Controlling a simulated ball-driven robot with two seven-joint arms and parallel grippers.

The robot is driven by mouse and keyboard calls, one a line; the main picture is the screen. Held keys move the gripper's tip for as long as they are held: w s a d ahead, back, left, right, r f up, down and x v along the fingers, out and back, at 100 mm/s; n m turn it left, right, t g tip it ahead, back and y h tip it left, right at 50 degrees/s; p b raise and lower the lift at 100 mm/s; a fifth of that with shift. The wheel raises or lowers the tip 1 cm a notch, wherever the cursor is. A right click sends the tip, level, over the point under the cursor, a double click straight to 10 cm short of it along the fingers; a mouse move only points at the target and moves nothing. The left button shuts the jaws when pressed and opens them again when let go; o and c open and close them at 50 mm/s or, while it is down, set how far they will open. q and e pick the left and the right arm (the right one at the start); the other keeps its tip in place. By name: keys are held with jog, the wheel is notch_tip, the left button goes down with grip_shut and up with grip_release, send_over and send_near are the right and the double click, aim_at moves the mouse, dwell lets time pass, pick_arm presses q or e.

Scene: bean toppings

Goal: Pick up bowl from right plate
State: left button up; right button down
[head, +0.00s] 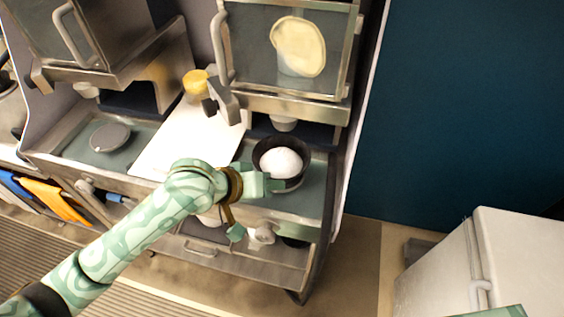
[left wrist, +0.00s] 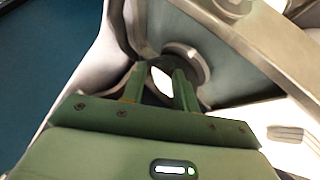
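The dark round bowl (head: 304,166) with a white domed mound (head: 281,162) in it stands on the right part of the counter, under the right dispenser. The right plate cannot be made out beneath it. My left gripper (head: 274,184) is at the bowl's near left side, its fingers overlapping the rim in the head view. In the left wrist view the two green fingers (left wrist: 158,88) stand apart, with a dark curved surface and a white patch between and beyond them. Whether they touch the bowl is unclear. My right gripper is out of view.
The right dispenser (head: 288,50) hangs close above the bowl. A white board (head: 190,140) lies to the left, with a yellow-topped container (head: 196,82) behind it. A round grey plate (head: 110,137) sits farther left. A white cabinet (head: 500,265) stands at lower right.

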pick_arm(q)
jog(key=w+a+r+n+g+y, duration=0.2)
jog(key=w+a+r+n+g, duration=0.25)
jog(key=a+r+n, duration=0.6)
jog(key=d+f, duration=0.3)
jog(key=f, duration=0.2)
jog(key=w+d+f+n+b, duration=0.1)
jog(key=d+f, duration=0.3)
jog(key=f, duration=0.1)
jog(key=d+f+n+b, duration=0.1)
jog(key=d+f, duration=0.3)
jog(key=f, duration=0.2)
jog(key=shift+w+t, duration=0.35)
jog(key=shift+w, duration=0.05)
grip_shut()
